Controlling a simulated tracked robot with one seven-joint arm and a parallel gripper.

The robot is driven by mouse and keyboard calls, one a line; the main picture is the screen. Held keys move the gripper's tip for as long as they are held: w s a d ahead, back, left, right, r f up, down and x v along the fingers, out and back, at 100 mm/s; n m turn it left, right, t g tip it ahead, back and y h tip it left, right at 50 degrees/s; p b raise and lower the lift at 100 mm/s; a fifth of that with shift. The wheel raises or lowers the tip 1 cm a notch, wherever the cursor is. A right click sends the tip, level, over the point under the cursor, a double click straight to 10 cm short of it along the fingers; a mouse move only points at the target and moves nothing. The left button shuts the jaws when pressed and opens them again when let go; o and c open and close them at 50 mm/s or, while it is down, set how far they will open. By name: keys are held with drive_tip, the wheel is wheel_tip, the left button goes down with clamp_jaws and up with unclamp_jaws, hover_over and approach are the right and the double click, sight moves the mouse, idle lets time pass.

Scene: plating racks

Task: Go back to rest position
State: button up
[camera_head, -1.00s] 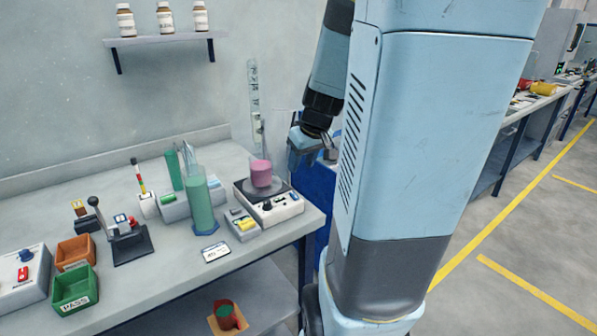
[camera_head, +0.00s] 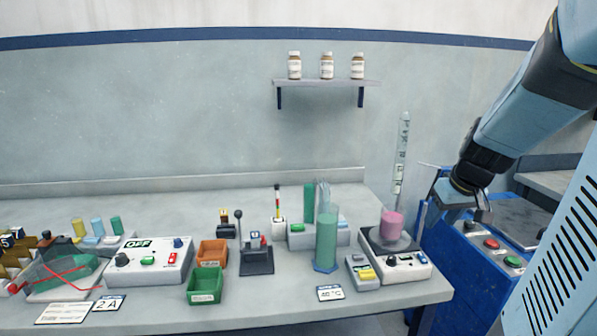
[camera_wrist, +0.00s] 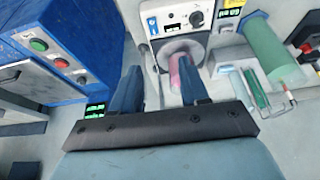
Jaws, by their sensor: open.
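My gripper (camera_head: 470,203) hangs at the end of my arm on the right of the head view, beside the bench's right end. In the wrist view its two dark blue fingers (camera_wrist: 160,88) are apart with nothing held between them. A beaker of pink liquid (camera_head: 391,224) stands on a white hotplate stirrer (camera_head: 398,262) near the bench's right end. In the wrist view the pink beaker (camera_wrist: 181,73) shows beyond the fingers, apart from them.
A blue cabinet with buttons (camera_head: 470,262) stands right of the bench, close to my gripper. A green cylinder (camera_head: 326,240), a black lever stand (camera_head: 256,258), orange (camera_head: 211,254) and green (camera_head: 205,285) bins stand on the bench. A shelf (camera_head: 325,83) holds three bottles.

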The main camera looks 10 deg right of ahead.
drive_tip(key=s+a+r, duration=0.4)
drive_tip(key=s+a, duration=0.2)
drive_tip(key=a, duration=0.1)
drive_tip(key=s+a+r+t, duration=0.1)
drive_tip(key=s+a+r, duration=0.3)
drive_tip(key=s+a, duration=0.2)
drive_tip(key=shift+s+a, duration=0.15)
drive_tip(key=shift+a, duration=0.75)
